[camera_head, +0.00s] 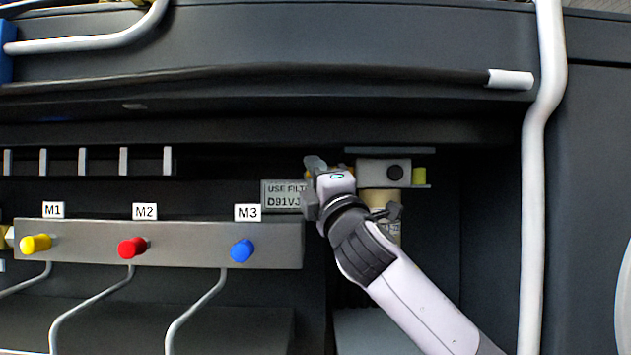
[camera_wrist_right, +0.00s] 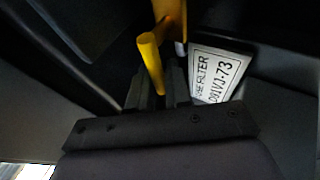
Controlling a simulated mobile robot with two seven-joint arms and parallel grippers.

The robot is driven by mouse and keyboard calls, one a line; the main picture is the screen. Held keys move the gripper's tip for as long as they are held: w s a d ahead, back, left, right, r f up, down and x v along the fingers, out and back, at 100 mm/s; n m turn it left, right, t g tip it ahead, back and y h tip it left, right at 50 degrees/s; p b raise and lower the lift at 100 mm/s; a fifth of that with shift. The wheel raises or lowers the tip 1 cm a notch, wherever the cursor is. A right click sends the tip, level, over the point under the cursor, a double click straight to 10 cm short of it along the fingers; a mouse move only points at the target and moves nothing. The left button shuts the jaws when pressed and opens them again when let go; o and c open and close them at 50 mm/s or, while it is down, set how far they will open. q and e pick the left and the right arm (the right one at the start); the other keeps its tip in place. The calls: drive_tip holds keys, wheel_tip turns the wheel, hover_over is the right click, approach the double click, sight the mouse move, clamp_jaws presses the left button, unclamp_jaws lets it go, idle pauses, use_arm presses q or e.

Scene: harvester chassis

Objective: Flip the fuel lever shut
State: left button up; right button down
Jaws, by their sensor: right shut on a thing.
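The yellow fuel lever (camera_wrist_right: 150,58) shows in the right wrist view, with its rounded end between my fingers. In the head view it is mostly hidden behind my right gripper, with only small bits of yellow showing beside it. My right gripper (camera_head: 314,168) reaches up from the lower right to the left side of the grey filter head (camera_head: 372,173). In the wrist view its two dark fingers (camera_wrist_right: 158,88) are shut on the lever. My left gripper is in neither view.
A "USE FILTER" label (camera_head: 281,197) is just left of the gripper; it also shows in the wrist view (camera_wrist_right: 215,75). A panel (camera_head: 190,232) with yellow, red and blue knobs lies left. A white vertical pipe (camera_head: 534,200) stands right. An overhanging ledge (camera_head: 300,130) runs above.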

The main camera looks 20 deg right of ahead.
drive_tip(key=c, duration=1.1)
unclamp_jaws()
drive_tip(key=shift+c, duration=0.2)
drive_tip(key=b+v, duration=0.2)
drive_tip(key=v, duration=0.5)
drive_tip(key=shift+s+f, duration=0.1)
drive_tip(key=shift+s, duration=0.05)
